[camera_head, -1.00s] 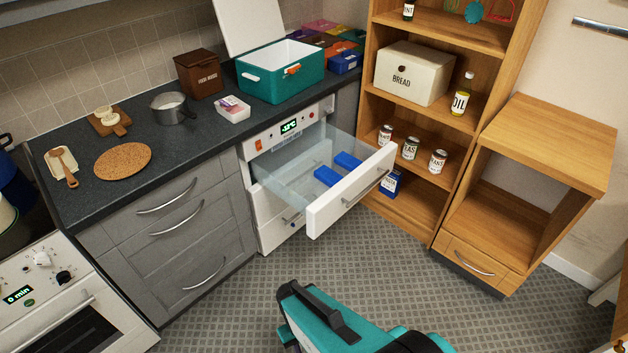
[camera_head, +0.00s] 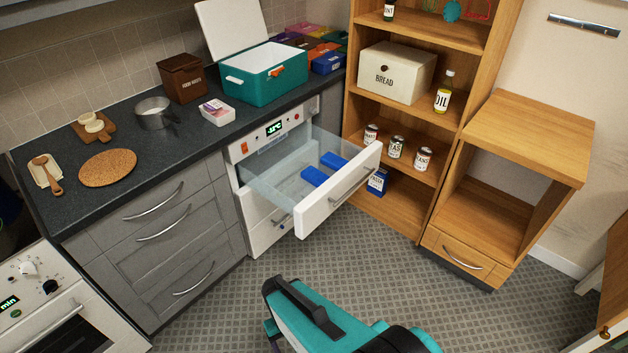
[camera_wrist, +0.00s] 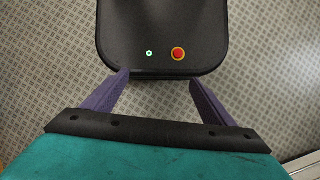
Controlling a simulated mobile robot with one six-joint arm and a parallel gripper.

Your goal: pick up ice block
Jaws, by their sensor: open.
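Two blue ice blocks lie in the open freezer drawer (camera_head: 345,203). The nearer ice block (camera_head: 314,177) is left of the drawer's middle, and the farther ice block (camera_head: 334,161) lies behind it to the right. My gripper (camera_wrist: 158,78) shows in the wrist view with its two purple fingers apart and nothing between them. It hangs over the black top of my base, above the floor. In the head view my teal arm is at the bottom centre, well short of the drawer, and the fingertips are not clearly seen there.
A teal cool box (camera_head: 262,88) with its lid up stands on the dark counter (camera_head: 130,190), with colored boxes behind it. A small packet (camera_head: 217,112) and a saucepan (camera_head: 155,115) are nearby. A wooden shelf (camera_head: 390,215) stands right of the drawer. The patterned floor (camera_head: 370,265) in front is clear.

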